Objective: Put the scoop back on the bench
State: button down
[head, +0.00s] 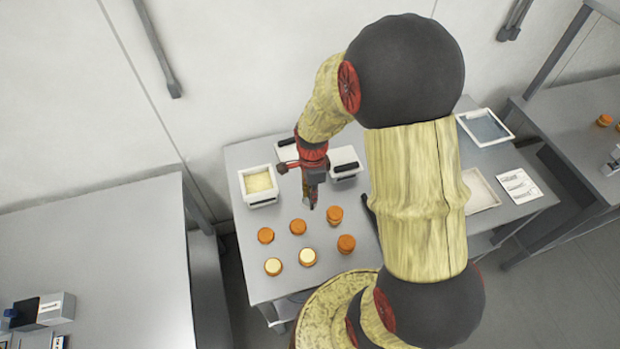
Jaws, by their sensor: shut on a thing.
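My gripper (312,203) points down over the bench (375,252), above and behind the small orange rounds. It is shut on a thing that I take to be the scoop. The scoop is too small and too hidden by the fingers to make out its shape. Two rounds at the front, the left one (273,267) and the right one (307,257), show pale tops. Several others, such as the one at the right (346,244), look orange on top. A white tub (247,193) with pale yellow contents stands left of my gripper.
White containers with dark bars stand behind my gripper and right of it (344,158). My arm hides the bench's middle. The bench's left front corner is clear.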

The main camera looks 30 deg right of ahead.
jog(key=w+d+f+p, duration=0.3)
jog(key=w+d+f, duration=0.2)
jog(key=w+f, duration=0.8)
dwell(0.4)
jog(key=shift+f, duration=0.2)
jog(key=c, duration=1.8)
grip_release()
jog(key=shift+r, duration=0.1)
jog(key=shift+o, duration=0.2)
jog(key=shift+r, duration=0.1)
